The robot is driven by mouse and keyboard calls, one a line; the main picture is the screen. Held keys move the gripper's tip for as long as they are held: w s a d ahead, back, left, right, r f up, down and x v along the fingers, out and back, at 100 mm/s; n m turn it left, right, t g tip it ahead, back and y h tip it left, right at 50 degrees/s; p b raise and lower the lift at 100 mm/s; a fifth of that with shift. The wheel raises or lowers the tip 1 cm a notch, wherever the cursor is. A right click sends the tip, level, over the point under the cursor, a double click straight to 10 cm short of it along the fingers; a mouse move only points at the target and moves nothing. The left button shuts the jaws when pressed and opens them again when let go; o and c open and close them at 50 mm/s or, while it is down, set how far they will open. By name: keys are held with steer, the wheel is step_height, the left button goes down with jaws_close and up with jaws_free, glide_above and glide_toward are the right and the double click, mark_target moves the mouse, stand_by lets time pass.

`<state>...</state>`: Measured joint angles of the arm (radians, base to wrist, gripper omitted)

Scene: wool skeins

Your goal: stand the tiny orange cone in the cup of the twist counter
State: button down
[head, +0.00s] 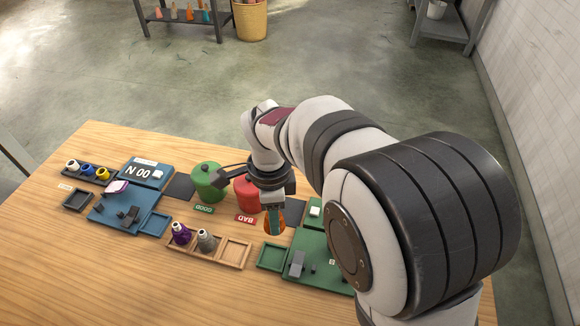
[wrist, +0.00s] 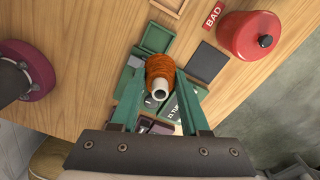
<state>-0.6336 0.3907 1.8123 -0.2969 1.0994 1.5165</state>
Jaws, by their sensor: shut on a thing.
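The tiny orange cone (wrist: 161,69) is held between the teal fingers of my gripper (wrist: 159,80), its pale tube end towards the wrist camera. In the head view my gripper (head: 274,208) points down with the orange cone (head: 275,224) in it, above the green station and apart from the table. A blue box (head: 143,173) reading "N 00" stands at the back left. A green station (head: 303,259) with dark blocks lies at the right, partly behind my arm; its lettering in the wrist view is partly covered. I cannot tell which is the twist counter, and no cup shows clearly.
A green lidded pot (head: 207,181) marked GOOD and a red pot (head: 247,195) marked BAD stand behind. A wooden tray (head: 208,250) holds a purple and a grey cone, with one compartment empty. A blue station (head: 112,213) lies left. Bare table lies in front.

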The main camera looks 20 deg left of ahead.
steer(key=f, duration=0.2)
steer(key=s+f, duration=0.1)
steer(key=shift+s+a, duration=0.1)
steer(key=shift+a, duration=0.25)
glide_above(273, 258)
steer(key=shift+f, duration=3.4)
steer(key=shift+f, duration=0.35)
steer(key=shift+f, duration=0.75)
steer(key=shift+f, duration=0.5)
jaws_free()
steer(key=shift+r, duration=0.1)
